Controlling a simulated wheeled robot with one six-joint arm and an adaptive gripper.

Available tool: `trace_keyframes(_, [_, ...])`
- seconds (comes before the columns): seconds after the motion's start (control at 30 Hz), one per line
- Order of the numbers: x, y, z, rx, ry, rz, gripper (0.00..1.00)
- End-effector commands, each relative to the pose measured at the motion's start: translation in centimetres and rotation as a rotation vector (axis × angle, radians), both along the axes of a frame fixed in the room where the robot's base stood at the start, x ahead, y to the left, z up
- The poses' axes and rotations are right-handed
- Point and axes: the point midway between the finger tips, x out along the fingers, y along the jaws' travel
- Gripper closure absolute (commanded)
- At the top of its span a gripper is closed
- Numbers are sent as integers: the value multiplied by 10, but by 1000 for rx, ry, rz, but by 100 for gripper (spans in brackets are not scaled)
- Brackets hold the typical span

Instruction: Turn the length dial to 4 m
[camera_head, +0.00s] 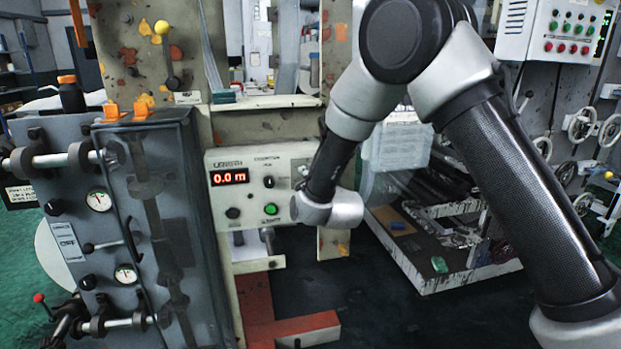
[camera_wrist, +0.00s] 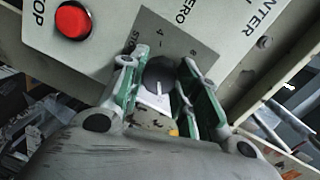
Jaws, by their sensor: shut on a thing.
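In the wrist view, the dark round length dial (camera_wrist: 160,72) sits on a grey plate with a 4 printed above it and an 8 at upper right. A white pointer line shows on the dial's face; I cannot tell exactly which mark it meets. My gripper (camera_wrist: 162,80) has its green-edged fingers on both sides of the dial and is shut on it. In the head view, my wrist hides the dial and gripper. The cream counter panel (camera_head: 243,162) shows a red display (camera_head: 229,177) reading 0.0 m.
A red stop button (camera_wrist: 72,20) is beside the dial plate in the wrist view. A grey machine cabinet (camera_head: 150,210) stands close at left.

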Motion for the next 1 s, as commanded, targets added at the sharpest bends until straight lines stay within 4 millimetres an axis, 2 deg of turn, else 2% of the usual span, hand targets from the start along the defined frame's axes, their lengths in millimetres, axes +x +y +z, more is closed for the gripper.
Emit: trace_keyframes(1.0, [-2,2,-2,-926,-262,2,92])
